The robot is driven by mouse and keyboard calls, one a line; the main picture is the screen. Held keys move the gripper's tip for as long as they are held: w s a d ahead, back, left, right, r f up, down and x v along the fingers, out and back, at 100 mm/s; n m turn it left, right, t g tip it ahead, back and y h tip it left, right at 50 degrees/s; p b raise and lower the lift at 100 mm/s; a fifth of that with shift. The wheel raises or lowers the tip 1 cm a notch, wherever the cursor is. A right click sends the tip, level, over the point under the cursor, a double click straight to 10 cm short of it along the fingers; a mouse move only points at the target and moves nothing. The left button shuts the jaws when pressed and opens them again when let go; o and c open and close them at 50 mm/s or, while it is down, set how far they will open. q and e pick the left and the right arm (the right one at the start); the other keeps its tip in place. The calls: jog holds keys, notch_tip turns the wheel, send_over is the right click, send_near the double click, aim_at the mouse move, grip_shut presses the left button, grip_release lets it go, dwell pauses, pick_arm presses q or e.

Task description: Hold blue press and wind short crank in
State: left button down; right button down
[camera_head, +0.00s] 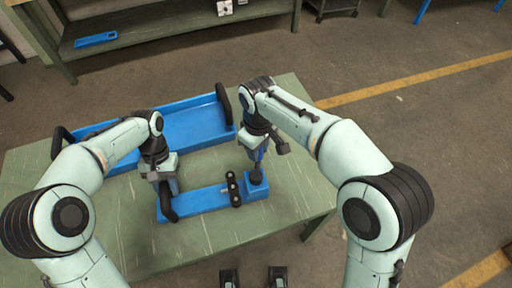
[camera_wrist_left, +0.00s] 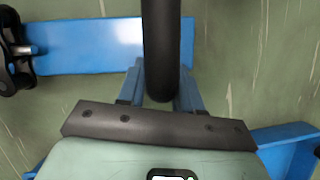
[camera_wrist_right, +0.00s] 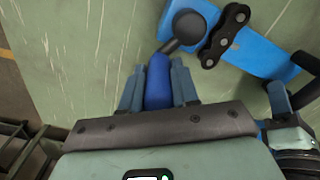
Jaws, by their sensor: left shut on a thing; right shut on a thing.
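The blue press (camera_head: 208,203) lies on the green table as a long blue bar; it also shows in the left wrist view (camera_wrist_left: 90,45). My left gripper (camera_head: 167,184) is shut on the black handle (camera_wrist_left: 160,45) at the press's left end. The short crank (camera_wrist_right: 183,32) has a dark round hub, a short dark arm and a blue grip (camera_wrist_right: 158,82). It sits at the press's right end. My right gripper (camera_wrist_right: 158,88) is shut on the blue grip, with one finger on each side. A dark chain piece (camera_head: 233,189) stands across the bar beside the hub.
A blue tray (camera_head: 190,125) with black handles lies behind the press on the green table (camera_head: 110,235). The table's right side is clear. A green shelf with a blue item (camera_head: 96,40) stands at the back.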

jog(key=shift+d+m, duration=0.5)
jog(key=shift+m, duration=0.5)
jog(key=c, duration=0.8)
grip_release()
jog(key=shift+c, duration=0.2)
jog(key=shift+s, duration=0.1)
jog(key=shift+r, duration=0.1)
notch_tip(320, 180, up, 12)
